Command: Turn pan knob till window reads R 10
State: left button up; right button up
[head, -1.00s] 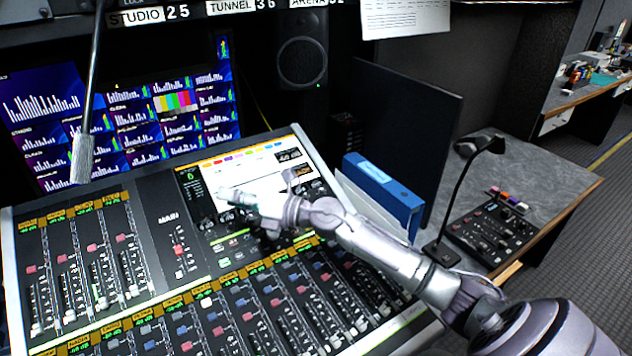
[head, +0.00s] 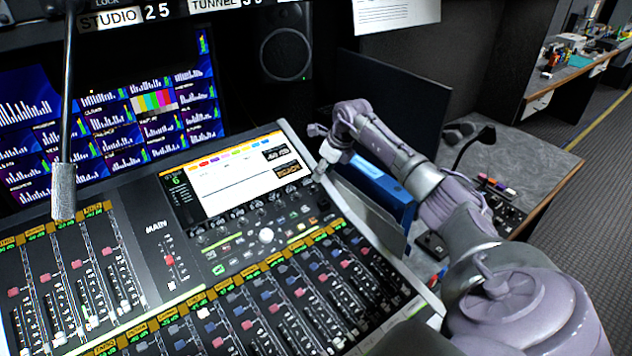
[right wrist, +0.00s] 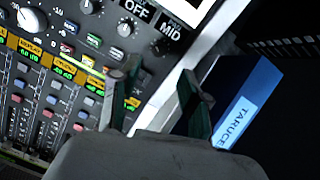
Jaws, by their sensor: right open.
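The mixing console (head: 150,265) has a row of small dark knobs below its screen (head: 235,185). No label tells me which is the pan knob. My right gripper (head: 318,152) is open and empty, above the console's right edge; its fingers (right wrist: 158,90) show apart. My left gripper is not in view.
A blue binder (head: 375,190) stands just right of the console, close to my right gripper; it also shows in the wrist view (right wrist: 235,100). A large pale knob (head: 266,235) sits below the small knobs. A gooseneck microphone (head: 63,185) hangs over the console's left.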

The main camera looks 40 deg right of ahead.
aim_at(315, 187)
jog(key=x, duration=0.7)
jog(key=shift+w+f+p, duration=0.1)
jog(key=shift+p, duration=0.2)
grip_shut()
